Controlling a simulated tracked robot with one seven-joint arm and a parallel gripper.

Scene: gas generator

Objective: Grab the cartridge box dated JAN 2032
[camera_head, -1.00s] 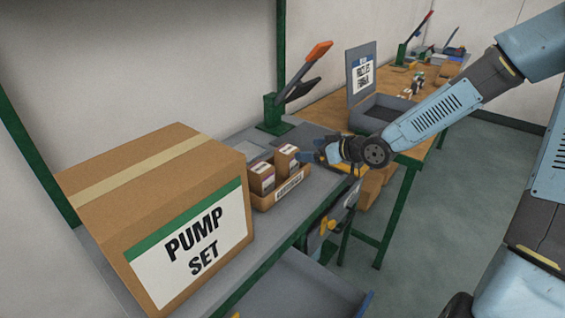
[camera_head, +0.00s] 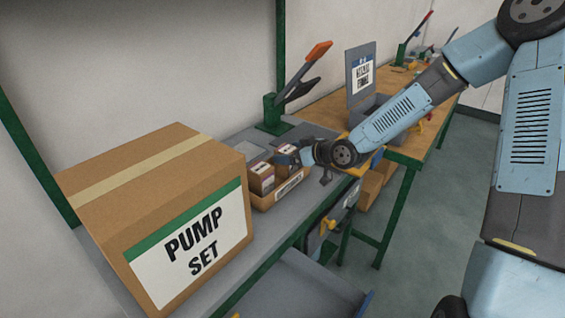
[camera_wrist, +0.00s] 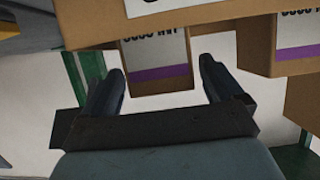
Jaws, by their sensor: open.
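Two small brown cartridge boxes with white labels, a left one (camera_head: 261,178) and a right one (camera_head: 287,151), stand in a cardboard tray (camera_head: 292,186) on the grey bench. My gripper (camera_head: 289,157) is at the right box and partly covers it. In the wrist view, my gripper (camera_wrist: 162,66) is open. One box (camera_wrist: 147,57) with a purple stripe shows between its fingers, which do not visibly close on it. The other box (camera_wrist: 290,45) is to the right. The labels appear upside down and partly cut off, so I cannot read the dates surely.
A large PUMP SET carton (camera_head: 190,225) stands left of the tray. A green lever press (camera_head: 274,108) with an orange handle is behind it. A wooden bench (camera_head: 325,105) with an open grey case (camera_head: 360,82) is farther right.

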